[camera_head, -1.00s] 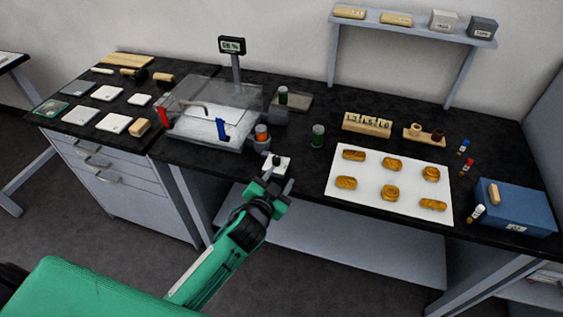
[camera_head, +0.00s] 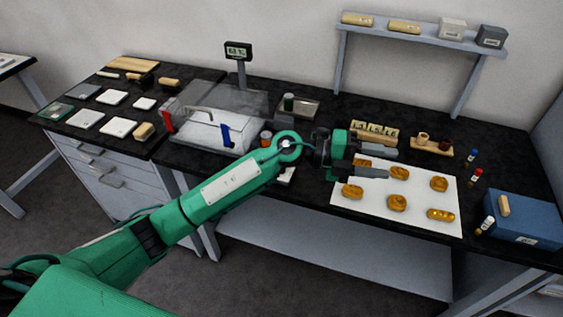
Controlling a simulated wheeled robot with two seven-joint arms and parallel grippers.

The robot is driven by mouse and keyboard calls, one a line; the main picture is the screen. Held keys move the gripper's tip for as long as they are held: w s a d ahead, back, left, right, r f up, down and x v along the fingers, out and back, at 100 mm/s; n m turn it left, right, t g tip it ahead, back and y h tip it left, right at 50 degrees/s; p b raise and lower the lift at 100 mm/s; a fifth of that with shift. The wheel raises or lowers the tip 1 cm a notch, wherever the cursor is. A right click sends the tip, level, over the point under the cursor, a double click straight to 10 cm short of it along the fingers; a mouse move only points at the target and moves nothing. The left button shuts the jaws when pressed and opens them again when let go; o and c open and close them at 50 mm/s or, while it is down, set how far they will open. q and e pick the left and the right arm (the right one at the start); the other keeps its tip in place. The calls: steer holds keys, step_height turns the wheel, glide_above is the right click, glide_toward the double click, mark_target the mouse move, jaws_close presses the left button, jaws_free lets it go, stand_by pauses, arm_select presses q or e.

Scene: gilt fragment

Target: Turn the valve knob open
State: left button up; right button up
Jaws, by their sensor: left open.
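My left arm comes in from the left and crosses in front of the bench. My left gripper (camera_head: 388,163) is open and empty, its fingers pointing right above the white sheet with the amber pieces. A clear chamber (camera_head: 212,120) with a red and a blue clip stands left of my gripper. An orange-topped part (camera_head: 266,138) shows at the chamber's right, just behind my arm. A small white plate (camera_head: 287,178) at the bench's front edge is mostly hidden by my arm, and no knob shows on it. I cannot tell which part is the valve knob.
A white sheet (camera_head: 447,212) holds several amber pieces. A blue box (camera_head: 523,218) and small vials stand at the right. A display (camera_head: 238,50) rises behind the chamber. A wall shelf (camera_head: 425,38) holds blocks. Several pale tiles lie on the left bench.

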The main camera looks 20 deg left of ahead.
arm_select(q)
steer(key=w+a+f+m+g+y, duration=0.2)
steer(key=w+a+f+y, duration=0.45)
steer(key=a+y, duration=0.3)
steer(key=w+a+r+n+y, duration=0.1)
steer(key=w+a+y, duration=0.1)
steer(key=a+y, duration=0.35)
steer(key=w+a+r+n+y, duration=0.1)
steer(key=w+a+y, duration=0.2)
steer(key=a, duration=0.6)
steer(key=f+p, duration=0.1)
steer(key=f, duration=0.3)
steer(key=f+p, duration=0.1)
steer(key=f, duration=0.4)
steer(key=f+p, duration=0.1)
steer(key=f, duration=0.4)
steer(key=shift+s+a+p, duration=0.2)
steer(key=shift+s+p, duration=0.05)
steer(key=shift+p, duration=0.05)
steer(key=c, duration=1)
